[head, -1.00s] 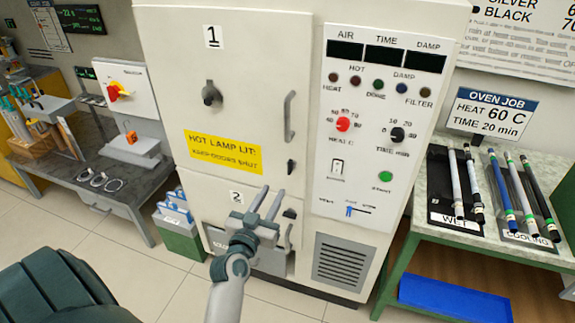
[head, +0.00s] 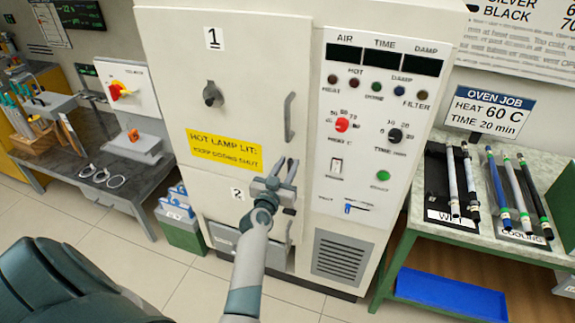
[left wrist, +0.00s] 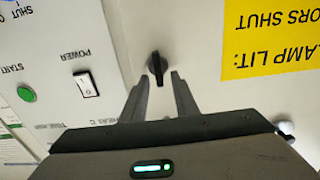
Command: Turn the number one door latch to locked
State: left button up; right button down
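The number one door (head: 255,85) of the white oven is shut, with a vertical handle (head: 289,117) at its right edge. Its small black latch shows in the left wrist view (left wrist: 157,67), its grip roughly upright in that picture; in the head view it is mostly hidden by my gripper. My left gripper (head: 287,167) is open and empty, just below the door handle. In the left wrist view its fingers (left wrist: 159,80) stand apart, with the latch between and slightly beyond the tips. Contact cannot be seen. My right gripper is not in view.
The control panel (head: 368,120) with knobs, a power switch and a green start button (head: 383,175) is right of the latch. A yellow sign (head: 224,150) is left. The number two door (head: 240,208) is below. A rod table (head: 435,165) stands right, a dark bench (head: 80,185) left.

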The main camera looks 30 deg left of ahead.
pick_arm(q)
grip_shut()
jog(key=shift+a+n, duration=0.1)
jog(key=shift+n, duration=0.4)
jog(key=n, duration=0.3)
jog(key=shift+a+p, duration=0.25)
jog(key=shift+p, duration=0.05)
jog(key=n, duration=0.4)
jog(key=shift+s+a+f, duration=0.15)
jog(key=shift+a+f, duration=0.05)
jog(key=shift+a, duration=0.05)
jog(key=n, duration=0.3)
jog(key=f+n, duration=0.1)
jog(key=n, duration=0.6)
jog(key=shift+a+f, duration=0.3)
jog(key=shift+a, duration=0.05)
